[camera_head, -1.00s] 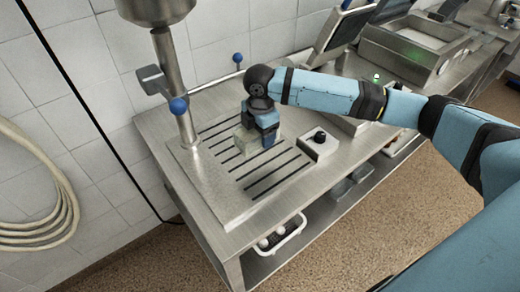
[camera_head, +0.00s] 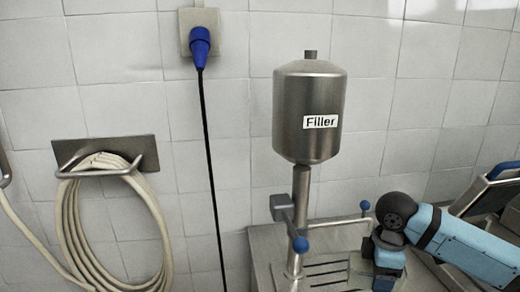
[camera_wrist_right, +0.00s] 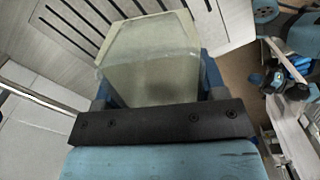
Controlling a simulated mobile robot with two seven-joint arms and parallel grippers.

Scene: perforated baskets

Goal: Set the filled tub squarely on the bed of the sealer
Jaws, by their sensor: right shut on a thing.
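The tub (camera_wrist_right: 150,45) is a pale, cloudy, see-through container in the right wrist view. My right gripper (camera_wrist_right: 160,88) is shut on it, with a blue finger on each side. In the head view my right gripper (camera_head: 387,276) is at the lower right, over the slotted grate under the filler; only a pale bit of the tub shows beside it. I cannot tell how full the tub is. At the right edge, a metal machine with a tilted lid (camera_head: 487,196) is partly cut off; I cannot tell whether it is the sealer. My left gripper is not in view.
The steel filler (camera_head: 310,110) stands on a post with blue-knobbed handles behind the slotted grate (camera_head: 325,272). A coiled hose (camera_head: 70,225) hangs on the tiled wall at left. A black cable (camera_head: 208,150) runs down from a blue plug (camera_head: 200,42).

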